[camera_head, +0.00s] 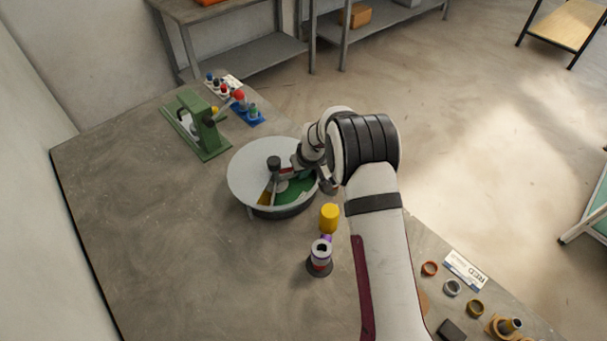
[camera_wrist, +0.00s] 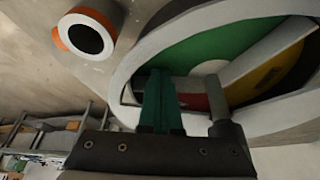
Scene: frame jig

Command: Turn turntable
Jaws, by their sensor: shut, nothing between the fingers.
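The round turntable (camera_head: 247,177) stands on the workbench, with a pale grey top and a dark side. An opening in its top shows a green sector (camera_head: 296,189), an orange-yellow sector and a little red. A dark knob (camera_head: 274,162) stands upright near its middle. In the wrist view, the turntable's pale rim (camera_wrist: 133,62) curves around green, red and yellow areas. My gripper (camera_wrist: 160,88) has its teal fingers together, empty, in front of the green area. A grey post (camera_wrist: 219,105) shows right of the fingers; contact cannot be told. In the head view, my wrist hides much of the gripper.
A yellow cylinder (camera_head: 329,217) and a stacked, banded piece (camera_head: 320,260) stand close in front of the turntable. A green fixture (camera_head: 196,124) and a blue tray (camera_head: 249,116) lie behind it. Several rings (camera_head: 452,287) lie at right front. The bench's left side is clear.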

